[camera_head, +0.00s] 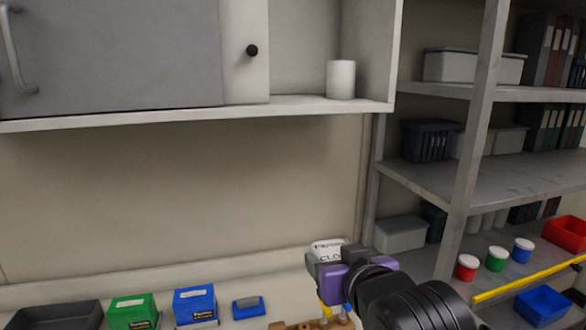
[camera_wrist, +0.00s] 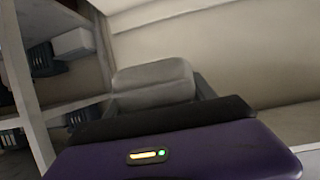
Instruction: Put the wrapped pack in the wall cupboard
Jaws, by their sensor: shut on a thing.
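My gripper (camera_head: 326,261) is at the lower middle of the head view, in front of the wall and below the cupboard. It is shut on the wrapped pack (camera_head: 328,247), a pale pack with dark print whose top shows above the jaws. In the wrist view the pack (camera_wrist: 153,84) shows as a grey block beyond the dark jaws; its lower part is hidden. The wall cupboard (camera_head: 190,120) hangs at the upper left. A grey sliding door (camera_head: 110,60) and a pale door with a black knob (camera_head: 243,75) cover its left part; its right part is open.
A white cylinder (camera_head: 341,79) stands at the right of the cupboard's open part, with free shelf to its left. A grey rack (camera_head: 470,130) with bins and binders stands right. Green (camera_head: 133,312) and blue (camera_head: 195,305) boxes sit below.

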